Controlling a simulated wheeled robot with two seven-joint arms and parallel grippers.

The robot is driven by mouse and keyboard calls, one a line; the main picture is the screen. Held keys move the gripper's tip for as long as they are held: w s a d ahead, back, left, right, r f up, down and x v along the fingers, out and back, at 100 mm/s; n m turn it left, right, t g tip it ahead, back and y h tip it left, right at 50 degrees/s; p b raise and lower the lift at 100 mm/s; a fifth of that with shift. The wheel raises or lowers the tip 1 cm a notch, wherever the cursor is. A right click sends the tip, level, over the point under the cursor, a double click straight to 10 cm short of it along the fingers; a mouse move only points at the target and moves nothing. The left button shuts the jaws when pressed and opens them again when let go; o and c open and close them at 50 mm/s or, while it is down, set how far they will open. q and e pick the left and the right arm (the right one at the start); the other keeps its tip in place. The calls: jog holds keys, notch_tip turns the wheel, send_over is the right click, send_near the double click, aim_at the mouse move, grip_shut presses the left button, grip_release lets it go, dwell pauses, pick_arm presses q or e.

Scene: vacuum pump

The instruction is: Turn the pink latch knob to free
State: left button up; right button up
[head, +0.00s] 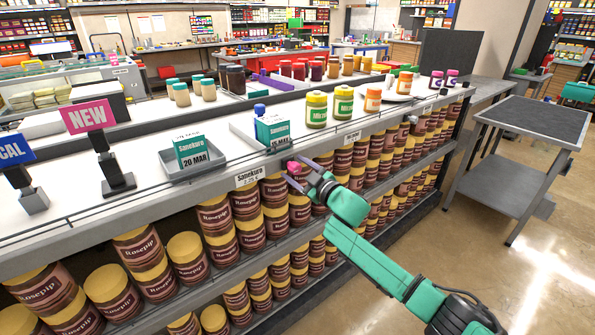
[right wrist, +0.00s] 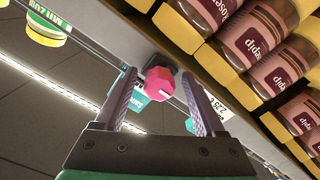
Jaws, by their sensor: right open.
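The pink latch knob (head: 293,167) sits on the front edge of the shelf top, beside the Sanekuro price label. In the right wrist view the knob (right wrist: 158,84) is a faceted pink piece on a dark mount, with a small light mark on its face. My right gripper (head: 299,172) is open at the knob. In the right wrist view its two grey fingers (right wrist: 159,76) stand on either side of the knob, with a gap visible on both sides. My left gripper is not in view.
A teal Sanekuro box (head: 272,131) stands in a holder above the knob. A grey tray (head: 192,160) with another teal box is to the left. Rosepip jars (head: 246,202) fill the shelf below. A grey cart (head: 532,122) stands at right, with open floor in front.

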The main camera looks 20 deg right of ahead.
jog(key=b+v, duration=0.1)
jog(key=v, duration=1.3)
jog(key=shift+s, duration=0.3)
jog(key=shift+d, duration=0.1)
jog(key=d+f+m+g+h+p, duration=0.1)
jog(key=d+f+m+h, duration=0.15)
jog(key=d+f, duration=0.45)
jog(key=d+f+m+g+h+p, duration=0.1)
jog(key=d+f+m+g+h, duration=0.15)
jog(key=f, duration=0.85)
jog(key=s+d+f+m+g+h+p, duration=0.1)
jog(key=s+f, duration=0.3)
jog(key=f, duration=0.3)
jog(key=s+d+f+m+g+h+p, duration=0.15)
jog(key=s+f, duration=0.25)
jog(key=f, duration=0.4)
jog(key=s+a+f+g, duration=0.3)
jog(key=s+f+g, duration=0.2)
jog(key=s+f, duration=1.15)
jog(key=s+a+f+g+p, duration=0.1)
jog(key=s+a+f+g, duration=0.1)
jog(key=s, duration=0.8)
jog(key=s+a+f+m+g+p, duration=0.1)
jog(key=s+a, duration=0.3)
jog(key=s, duration=0.6)
jog(key=shift+s+a+f+g+y, duration=0.35)
jog(key=shift+s+a+f+g, duration=0.05)
jog(key=shift+f+g, duration=0.45)
